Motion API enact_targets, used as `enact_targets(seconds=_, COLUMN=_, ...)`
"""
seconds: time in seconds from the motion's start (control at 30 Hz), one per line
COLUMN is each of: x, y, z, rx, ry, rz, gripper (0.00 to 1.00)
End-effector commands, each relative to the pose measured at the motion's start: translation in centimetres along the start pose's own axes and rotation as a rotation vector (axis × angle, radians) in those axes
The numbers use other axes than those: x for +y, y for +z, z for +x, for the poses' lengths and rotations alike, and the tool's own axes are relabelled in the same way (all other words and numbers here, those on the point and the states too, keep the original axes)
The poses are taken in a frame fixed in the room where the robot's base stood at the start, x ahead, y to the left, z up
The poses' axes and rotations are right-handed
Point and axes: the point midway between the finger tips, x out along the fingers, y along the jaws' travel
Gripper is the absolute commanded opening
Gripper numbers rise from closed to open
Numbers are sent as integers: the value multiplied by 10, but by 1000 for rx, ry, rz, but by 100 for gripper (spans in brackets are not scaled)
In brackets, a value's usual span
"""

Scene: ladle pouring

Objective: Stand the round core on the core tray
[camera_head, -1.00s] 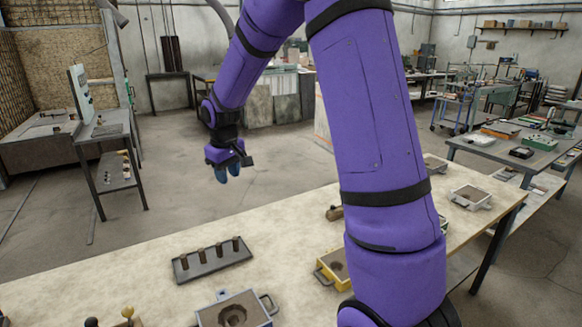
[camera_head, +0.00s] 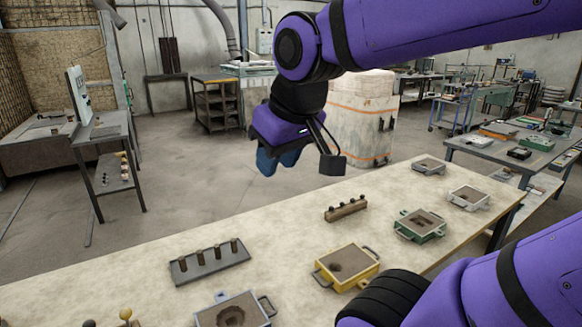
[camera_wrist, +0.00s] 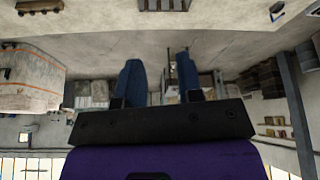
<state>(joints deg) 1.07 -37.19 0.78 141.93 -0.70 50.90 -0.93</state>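My gripper (camera_head: 277,163) hangs in the air beyond the far edge of the table, fingers pointing down. In the wrist view its two blue fingers (camera_wrist: 159,78) are apart with nothing between them. A dark grey tray (camera_head: 218,267) on the table holds several upright brown round pegs (camera_head: 217,251). It looks like the core tray. A brown wooden rack (camera_head: 348,210) with several small dark-topped pieces lies further back. I cannot tell which piece is the round core. In the wrist view a small rack (camera_wrist: 40,6) shows at the top left.
Moulding boxes stand on the table (camera_head: 290,220): yellow (camera_head: 346,282), green (camera_head: 436,235), white (camera_head: 482,200), grey (camera_head: 441,167) and blue-grey (camera_head: 247,320). The tabletop between the tray and the far edge is clear.

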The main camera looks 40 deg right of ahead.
Motion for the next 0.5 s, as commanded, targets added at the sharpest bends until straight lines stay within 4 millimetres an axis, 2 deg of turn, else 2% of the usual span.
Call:
enact_targets(seconds=0.1, x=-2, y=21, z=-8, rx=25, ry=-13, rz=13, gripper=34)
enact_targets(seconds=0.2, x=-4, y=30, z=-10, rx=34, ry=-19, rz=20, gripper=34)
enact_targets(seconds=0.5, x=-4, y=34, z=-11, rx=36, ry=-23, rz=23, gripper=34)
